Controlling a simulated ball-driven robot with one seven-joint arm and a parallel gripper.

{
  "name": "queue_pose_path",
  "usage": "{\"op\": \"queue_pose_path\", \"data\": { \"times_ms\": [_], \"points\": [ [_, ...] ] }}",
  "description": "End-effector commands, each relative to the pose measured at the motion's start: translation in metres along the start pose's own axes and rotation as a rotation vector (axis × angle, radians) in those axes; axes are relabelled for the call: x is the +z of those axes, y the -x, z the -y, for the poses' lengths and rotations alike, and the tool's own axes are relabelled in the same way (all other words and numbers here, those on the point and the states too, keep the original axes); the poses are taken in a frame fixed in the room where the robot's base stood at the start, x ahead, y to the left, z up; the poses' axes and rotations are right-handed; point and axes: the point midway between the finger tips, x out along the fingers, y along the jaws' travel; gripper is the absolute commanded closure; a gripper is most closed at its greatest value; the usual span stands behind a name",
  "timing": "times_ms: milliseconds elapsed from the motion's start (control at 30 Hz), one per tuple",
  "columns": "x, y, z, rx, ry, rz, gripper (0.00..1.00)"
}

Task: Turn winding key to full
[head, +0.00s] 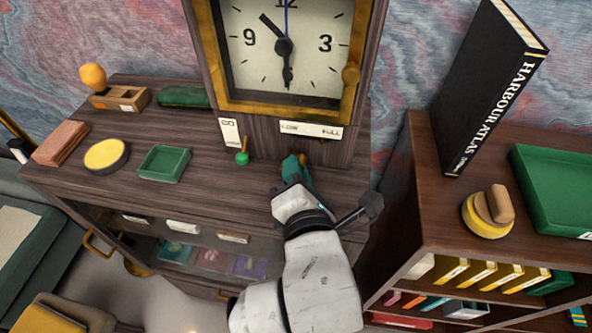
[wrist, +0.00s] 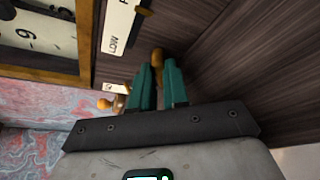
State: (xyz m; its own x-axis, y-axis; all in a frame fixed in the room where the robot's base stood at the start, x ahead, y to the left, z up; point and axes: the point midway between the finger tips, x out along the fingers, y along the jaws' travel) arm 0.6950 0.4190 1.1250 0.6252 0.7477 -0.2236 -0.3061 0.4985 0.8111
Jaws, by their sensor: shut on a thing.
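The winding key (wrist: 157,57) is a small brass-coloured piece low on the front of the wooden clock case (head: 262,130). My gripper (wrist: 158,72) has its teal fingers shut on the key, one on each side. In the head view my gripper (head: 294,163) covers most of the key. A white scale (head: 310,130) above it reads LOW at the left and FULL at the right; its LOW end (wrist: 118,38) also shows in the wrist view. I cannot make out the key's exact angle.
Left of my gripper is a green knob (head: 242,158) under a small white label (head: 229,131). A green tray (head: 164,164), a round yellow-topped pad (head: 106,155) and a brown block (head: 61,143) sit on the cabinet. A bookshelf (head: 430,190) stands close at right.

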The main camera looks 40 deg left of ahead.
Motion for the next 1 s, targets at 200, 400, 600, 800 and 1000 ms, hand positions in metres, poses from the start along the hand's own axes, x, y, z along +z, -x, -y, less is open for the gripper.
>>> {"op": "queue_pose_path", "data": {
  "times_ms": [200, 400, 600, 800, 1000],
  "points": [
    [0.000, 0.000, 0.001, -0.002, 0.001, 0.000, 0.74],
    [0.000, 0.000, 0.000, -0.002, 0.002, 0.000, 0.60],
    [0.000, 0.001, 0.000, -0.002, 0.002, 0.000, 0.60],
    [0.000, 0.019, 0.002, -0.001, 0.002, 0.001, 0.60],
    [-0.001, 0.057, 0.002, -0.001, 0.000, 0.000, 0.60]
  ]
}}
